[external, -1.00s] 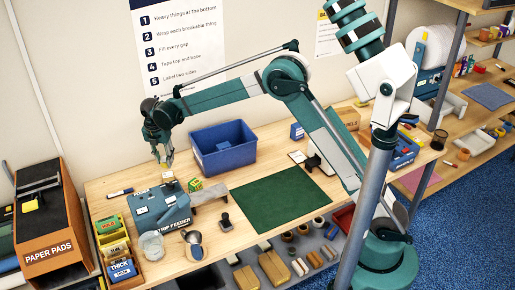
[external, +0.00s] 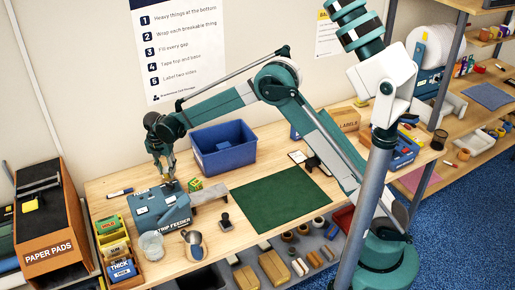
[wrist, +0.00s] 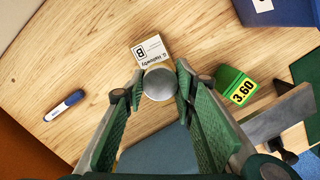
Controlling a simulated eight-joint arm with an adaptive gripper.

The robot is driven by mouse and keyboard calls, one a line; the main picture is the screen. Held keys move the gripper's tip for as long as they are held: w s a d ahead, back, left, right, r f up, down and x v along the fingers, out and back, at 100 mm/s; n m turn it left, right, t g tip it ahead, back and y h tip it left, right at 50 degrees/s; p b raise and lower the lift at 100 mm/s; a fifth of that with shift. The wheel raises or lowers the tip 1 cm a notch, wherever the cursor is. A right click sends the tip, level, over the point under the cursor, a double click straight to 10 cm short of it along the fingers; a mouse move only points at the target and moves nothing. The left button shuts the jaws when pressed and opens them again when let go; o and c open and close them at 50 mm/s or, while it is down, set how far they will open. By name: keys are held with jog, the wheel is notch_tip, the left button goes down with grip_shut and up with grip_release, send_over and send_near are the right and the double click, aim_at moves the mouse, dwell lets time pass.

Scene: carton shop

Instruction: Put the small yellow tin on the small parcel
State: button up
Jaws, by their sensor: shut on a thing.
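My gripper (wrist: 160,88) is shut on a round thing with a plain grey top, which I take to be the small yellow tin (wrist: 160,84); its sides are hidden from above. In the external view my gripper (external: 166,179) points down just behind the strip feeder, and the tin is too small there to make out clearly. A small pale parcel (wrist: 152,51) with a white label marked B lies just beyond the tin in the wrist view. The tin covers its near edge. I cannot tell whether they touch.
A green box (wrist: 233,84) marked 3.60 stands right of my gripper, near a grey bench-like piece (external: 209,193). The strip feeder (external: 150,208) is close in front. A marker (wrist: 64,106) lies left. A blue bin (external: 223,148) stands behind, right. A green mat (external: 280,200) is clear.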

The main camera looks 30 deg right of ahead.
aim_at(166, 171)
jog(key=shift+f, duration=1.15)
jog(key=shift+f, duration=0.15)
jog(key=o, duration=0.9)
jog(key=r, duration=0.8)
jog(key=s+r, duration=0.1)
jog(key=r, duration=0.3)
jog(key=shift+s+a+r, duration=0.1)
jog(key=shift+a, duration=0.3)
jog(key=shift+d, duration=0.1)
